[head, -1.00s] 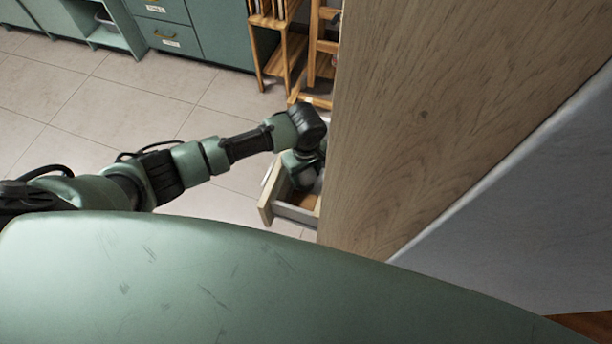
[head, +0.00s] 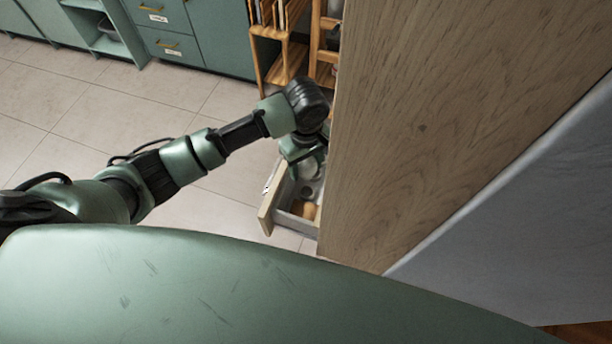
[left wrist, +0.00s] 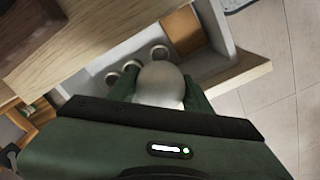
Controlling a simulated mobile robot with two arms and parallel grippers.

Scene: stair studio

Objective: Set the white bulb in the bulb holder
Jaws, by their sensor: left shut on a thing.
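The white bulb (left wrist: 161,84) is between the fingers of my left gripper (left wrist: 158,100), which is shut on it. In the head view my left gripper (head: 305,160) hangs over an open drawer, with the pale bulb (head: 309,170) below its palm. Several round grey cups (left wrist: 130,66) stand in a row inside the drawer, just beyond the bulb in the wrist view; they look like the bulb holder. The bulb is apart from the cups that show, but it hides part of the drawer floor. My right gripper is not in view.
The open drawer (head: 267,206) has a wooden front and grey inside walls. A brown wooden piece (left wrist: 183,29) lies in one part of it. A large wooden panel (head: 420,120) stands close on the right. Tiled floor (head: 100,105) is clear on the left.

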